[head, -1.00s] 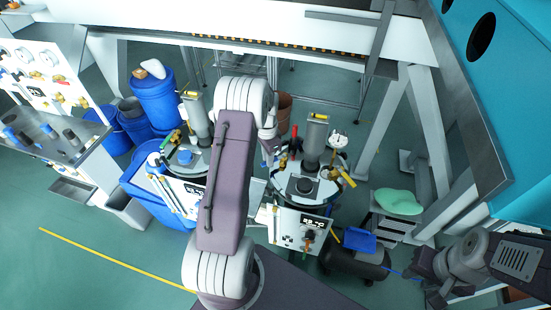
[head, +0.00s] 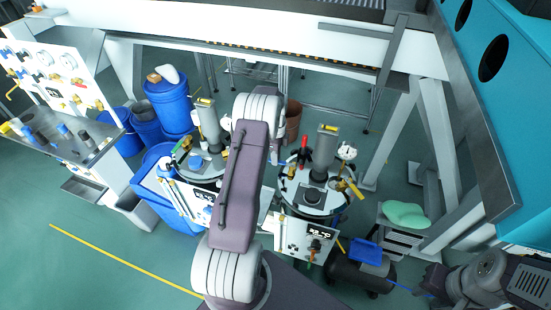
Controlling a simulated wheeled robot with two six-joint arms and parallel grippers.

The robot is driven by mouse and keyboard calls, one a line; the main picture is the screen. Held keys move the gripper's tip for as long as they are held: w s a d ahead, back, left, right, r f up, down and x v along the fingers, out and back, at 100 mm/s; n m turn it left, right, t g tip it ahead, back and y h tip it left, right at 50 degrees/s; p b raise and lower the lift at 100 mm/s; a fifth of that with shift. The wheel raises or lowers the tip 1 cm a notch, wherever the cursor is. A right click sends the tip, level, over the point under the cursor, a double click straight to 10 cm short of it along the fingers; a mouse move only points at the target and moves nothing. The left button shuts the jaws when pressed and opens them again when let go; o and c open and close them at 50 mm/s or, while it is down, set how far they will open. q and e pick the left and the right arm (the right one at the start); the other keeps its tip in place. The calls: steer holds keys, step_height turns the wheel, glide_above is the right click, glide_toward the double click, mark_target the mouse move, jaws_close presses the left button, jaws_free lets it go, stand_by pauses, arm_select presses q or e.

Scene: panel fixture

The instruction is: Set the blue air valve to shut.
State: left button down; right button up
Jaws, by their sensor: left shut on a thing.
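My left arm fills the middle of the head view. Its gripper (head: 282,165) shows only in small part, beyond the arm at the left edge of the right-hand vessel (head: 338,207). It is shut at the blue air valve, which is almost wholly covered there; the handle's angle cannot be made out. The vessel has a red lever (head: 304,144), a yellow handle (head: 355,188) and a round gauge (head: 346,151) on top. My right gripper (head: 430,283) is low at the right, away from the vessel; its fingers are too unclear to tell open from shut.
A second vessel (head: 184,172) stands left of my arm. Blue drums (head: 172,108) and a panel with valves (head: 62,62) are further left. A blue dustpan-like piece (head: 366,252) and a green cloth-like piece (head: 405,214) lie right. The floor at lower left is clear.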

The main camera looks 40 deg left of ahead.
arm_select(q)
steer(key=shift+w+a+r+m, duration=0.1)
steer(key=shift+w+r+m, duration=0.05)
steer(key=shift+w+m, duration=0.15)
stand_by(0.4)
steer(key=c, duration=1.4)
jaws_free()
steer(key=shift+o, duration=0.2)
steer(key=shift+s, duration=0.1)
step_height(320, 180, up, 9)
steer(key=b, duration=0.1)
